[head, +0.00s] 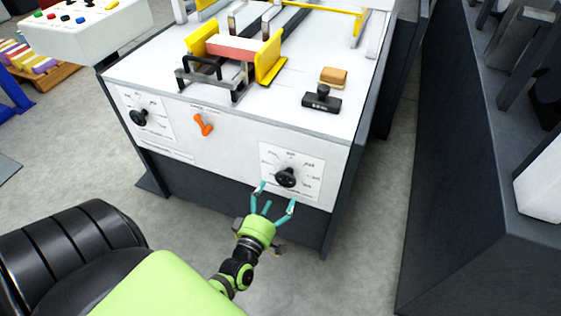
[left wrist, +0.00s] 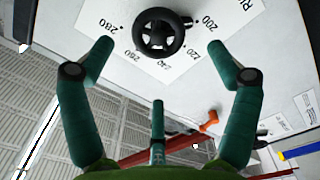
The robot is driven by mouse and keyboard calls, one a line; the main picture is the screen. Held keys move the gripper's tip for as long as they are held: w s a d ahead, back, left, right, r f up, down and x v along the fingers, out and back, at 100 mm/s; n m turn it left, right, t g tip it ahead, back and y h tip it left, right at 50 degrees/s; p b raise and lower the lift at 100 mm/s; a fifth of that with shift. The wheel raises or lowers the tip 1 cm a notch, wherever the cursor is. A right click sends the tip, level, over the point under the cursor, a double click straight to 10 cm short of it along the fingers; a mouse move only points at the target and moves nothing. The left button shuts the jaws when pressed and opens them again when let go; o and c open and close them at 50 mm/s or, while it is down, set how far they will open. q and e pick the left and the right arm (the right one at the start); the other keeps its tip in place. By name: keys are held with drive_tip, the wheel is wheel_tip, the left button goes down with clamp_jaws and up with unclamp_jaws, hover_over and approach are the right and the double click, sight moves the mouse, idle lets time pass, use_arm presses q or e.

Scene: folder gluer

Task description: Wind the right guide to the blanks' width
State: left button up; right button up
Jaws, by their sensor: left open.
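The right dial's black hand knob (head: 286,177) is on the white front panel, low on the right. It also shows in the left wrist view (left wrist: 158,34), with its small side nub towards the 200 mark. My left gripper (head: 277,198) is open and empty just in front of this knob; its teal fingers (left wrist: 160,50) spread to either side, apart from it. The yellow right guide (head: 270,60) stands on the machine top beside the pink-red blanks (head: 230,47); whether they touch is unclear. The yellow left guide (head: 202,38) is on their other side. My right gripper is out of view.
A second black knob (head: 138,118) and an orange lever (head: 203,124) are further left on the panel. A black stamp (head: 322,100) and a tan block (head: 333,76) lie on the top. A dark machine (head: 455,170) stands right, across a strip of open floor.

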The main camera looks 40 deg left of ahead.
use_arm(q)
drive_tip(key=shift+v, duration=2.3)
